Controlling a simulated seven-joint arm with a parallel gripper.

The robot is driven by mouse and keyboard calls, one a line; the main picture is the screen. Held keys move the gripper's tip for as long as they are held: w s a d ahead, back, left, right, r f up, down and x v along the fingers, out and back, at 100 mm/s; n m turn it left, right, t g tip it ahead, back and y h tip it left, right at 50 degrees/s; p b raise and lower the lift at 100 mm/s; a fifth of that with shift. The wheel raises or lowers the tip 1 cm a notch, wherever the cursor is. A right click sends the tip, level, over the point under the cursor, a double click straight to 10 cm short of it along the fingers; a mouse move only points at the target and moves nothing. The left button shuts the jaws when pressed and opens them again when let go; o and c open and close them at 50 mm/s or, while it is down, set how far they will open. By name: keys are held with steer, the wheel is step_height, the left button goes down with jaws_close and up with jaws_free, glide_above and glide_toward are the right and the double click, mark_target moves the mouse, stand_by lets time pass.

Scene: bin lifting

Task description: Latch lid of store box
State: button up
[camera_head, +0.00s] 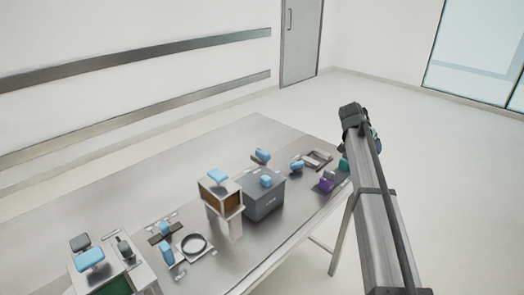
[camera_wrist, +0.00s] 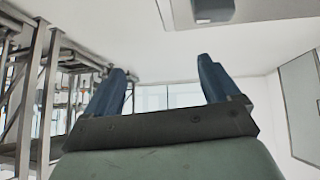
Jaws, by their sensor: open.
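A grey box (camera_head: 263,200) stands on the metal table, right of the table's middle in the head view. It has a flat grey lid with a blue knob (camera_head: 266,181) on top, and another blue part (camera_head: 261,156) shows at its back edge. I cannot tell whether the lid is latched; the latch is too small to make out. My gripper (camera_wrist: 161,66) shows in the wrist view with two dark blue fingers apart and nothing between them. In the head view my arm is raised at the right, away from the box; its fingers cannot be made out there.
A cream box (camera_head: 220,200) with a brown front and blue handle stands left of the grey box. A black ring (camera_head: 194,244) lies nearer. A box with a green front (camera_head: 117,287) stands at the near left. A purple block (camera_head: 327,184) is at the right. The table's back left is clear.

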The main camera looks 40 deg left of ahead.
steer(key=s+a+r+g+y, duration=0.1)
steer(key=s+a+r, duration=0.2)
steer(key=s+a, duration=0.45)
steer(key=s+a+r, duration=0.3)
steer(key=s+a, duration=0.4)
steer(key=s, duration=0.1)
steer(key=g, duration=0.2)
glide_toward(262, 151)
steer(key=x, duration=0.9)
steer(key=shift+f, duration=0.1)
steer(key=shift+d, duration=0.1)
steer(key=c, duration=1.1)
